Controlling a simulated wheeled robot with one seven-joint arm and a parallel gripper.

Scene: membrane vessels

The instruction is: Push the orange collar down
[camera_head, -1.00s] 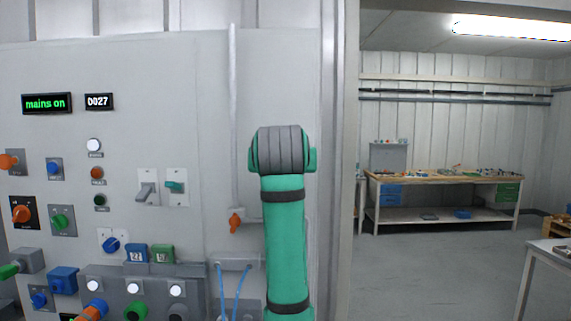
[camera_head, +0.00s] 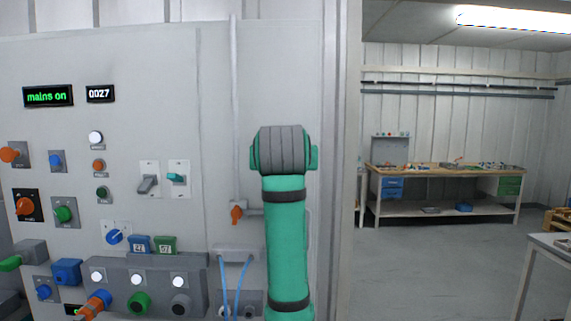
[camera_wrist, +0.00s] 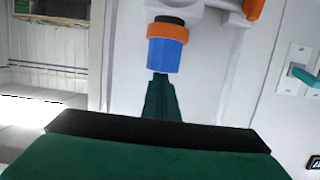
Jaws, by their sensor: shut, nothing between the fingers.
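The orange collar (camera_wrist: 168,32) is a ring around a fitting at the top middle of the wrist view, with a black end above it and a blue part (camera_wrist: 164,55) below it. My gripper (camera_wrist: 160,78) is a narrow dark green shape with its fingers together. Its tip is close to the end of the blue part in the picture; I cannot tell whether they touch. In the head view my green arm stands in front of the panel, and the collar and my gripper are hidden.
The grey panel (camera_head: 214,150) carries several knobs and switches, including a teal switch (camera_head: 177,178). An orange handle (camera_head: 236,215) sits on a pipe beside my arm. A workbench (camera_head: 440,168) stands far right, with open floor before it.

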